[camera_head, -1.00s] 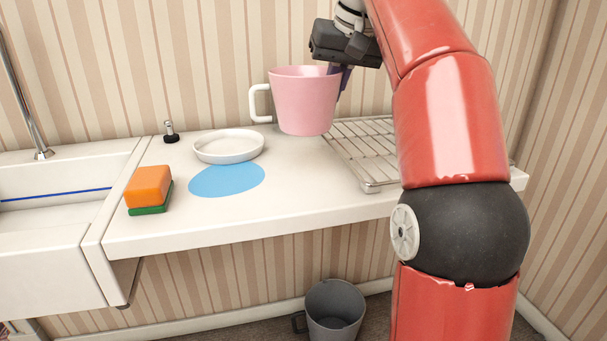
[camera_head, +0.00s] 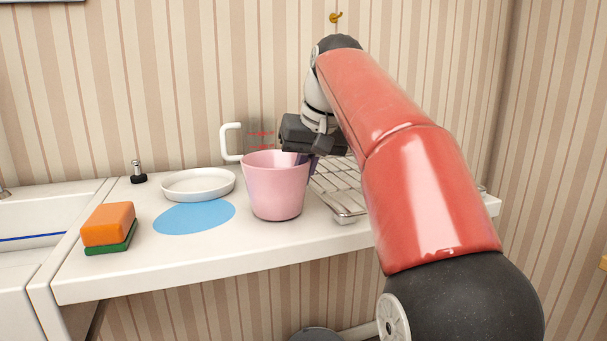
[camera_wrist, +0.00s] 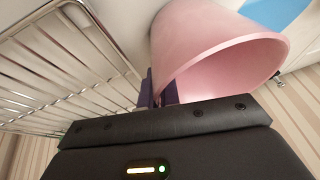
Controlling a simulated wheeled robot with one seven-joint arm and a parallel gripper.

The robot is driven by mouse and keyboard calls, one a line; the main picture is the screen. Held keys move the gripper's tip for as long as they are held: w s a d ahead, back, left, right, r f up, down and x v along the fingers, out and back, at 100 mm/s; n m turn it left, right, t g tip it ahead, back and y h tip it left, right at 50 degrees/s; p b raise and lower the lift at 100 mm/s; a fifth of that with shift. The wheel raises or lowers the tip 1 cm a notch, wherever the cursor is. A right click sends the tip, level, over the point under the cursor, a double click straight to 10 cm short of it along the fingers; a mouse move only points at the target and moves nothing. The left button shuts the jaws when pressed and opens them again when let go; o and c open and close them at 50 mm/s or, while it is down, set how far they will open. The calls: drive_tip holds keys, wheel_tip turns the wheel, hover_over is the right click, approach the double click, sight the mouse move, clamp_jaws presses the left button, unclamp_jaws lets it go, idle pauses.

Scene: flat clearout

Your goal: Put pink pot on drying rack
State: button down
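The pink pot (camera_head: 275,190) is upright at the front of the counter, just left of the drying rack (camera_head: 342,215). I cannot tell whether its base touches the counter. My gripper (camera_head: 312,168) is shut on the pot's right wall at the rim. In the wrist view, the purple fingers (camera_wrist: 158,90) sit on either side of the wall of the pink pot (camera_wrist: 215,50), and its interior looks empty. The wire drying rack (camera_wrist: 60,70) fills the left of that view, with no objects on the part shown. My arm hides part of the rack in the head view.
A clear jug with a white handle (camera_head: 230,142) and red marks stands behind the pot. To the left are a white dish (camera_head: 198,184), a flat blue disc (camera_head: 190,217) and an orange-and-green sponge (camera_head: 108,226). The sink (camera_head: 30,220) is at far left.

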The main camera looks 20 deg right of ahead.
drive_tip(key=shift+f, duration=0.15)
drive_tip(key=c, duration=1.6)
unclamp_jaws()
